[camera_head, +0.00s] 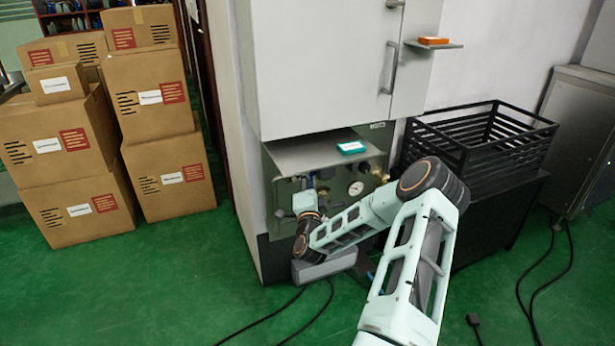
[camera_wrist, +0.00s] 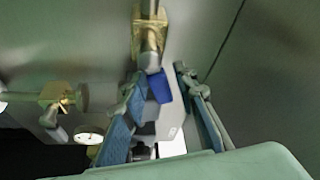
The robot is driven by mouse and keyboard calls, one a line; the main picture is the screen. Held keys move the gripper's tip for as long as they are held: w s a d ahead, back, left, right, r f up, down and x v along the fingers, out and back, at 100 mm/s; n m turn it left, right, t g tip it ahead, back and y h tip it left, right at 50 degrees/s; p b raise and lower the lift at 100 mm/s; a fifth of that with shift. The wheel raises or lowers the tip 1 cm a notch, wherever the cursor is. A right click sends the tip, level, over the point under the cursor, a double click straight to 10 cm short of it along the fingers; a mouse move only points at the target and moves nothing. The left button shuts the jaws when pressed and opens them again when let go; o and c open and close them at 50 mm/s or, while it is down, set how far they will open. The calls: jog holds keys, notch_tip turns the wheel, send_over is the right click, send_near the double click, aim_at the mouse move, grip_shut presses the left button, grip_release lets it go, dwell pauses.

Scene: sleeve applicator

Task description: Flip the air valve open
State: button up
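The air valve's brass body (camera_wrist: 150,35) is at the top centre of the wrist view, on a pipe against the grey-green panel. A blue piece (camera_wrist: 160,87), seemingly its lever, shows just below the body. My gripper (camera_wrist: 160,80) is open, with its two blue-padded fingers on either side of the blue piece. The left finger looks closer to it; I cannot tell whether they touch. In the head view my gripper (camera_head: 308,182) is at the panel's left part, small and partly hidden by my wrist. I cannot make out this valve there.
A round gauge (camera_head: 355,187) and brass fittings (camera_head: 375,167) are on the panel to the right. A metal shelf (camera_head: 305,155) with a teal box (camera_head: 351,147) juts out above. A black crate (camera_head: 480,150) stands at the right, and cardboard boxes (camera_head: 160,130) at the left.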

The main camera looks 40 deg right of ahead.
grip_shut()
jog(key=shift+f+m+p, duration=0.15)
jog(key=shift+m+p, duration=0.35)
jog(key=shift+m, duration=0.5)
jog(key=shift+d+f+m+g+y+p, duration=0.1)
jog(key=shift+f+m+g+y+p, duration=0.4)
jog(key=shift+m, duration=0.8)
jog(key=shift+f, duration=0.15)
jog(key=shift+o, duration=1.4)
grip_release()
jog(key=shift+s, duration=0.1)
